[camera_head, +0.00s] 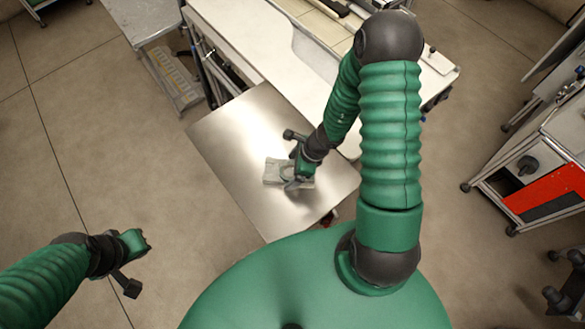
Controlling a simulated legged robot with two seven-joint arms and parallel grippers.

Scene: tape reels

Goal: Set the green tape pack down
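A flat, pale grey-green pack (273,173), which I take to be the green tape pack, shows over the metal tabletop (232,135). My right gripper (292,183) is right at the pack, pointing down, and covers part of it. Whether its fingers are closed on the pack is too small to tell. I also cannot tell whether the pack rests on the metal or hangs just above it. My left gripper (138,243) is at the lower left, over the floor, away from the table and with nothing visible in it.
A white bench (258,42) adjoins the far side of the metal tabletop. The metal is bare around the pack. A cart with a red panel (545,191) stands at the right. A grey side table (140,18) stands at the upper left. Open floor lies to the left.

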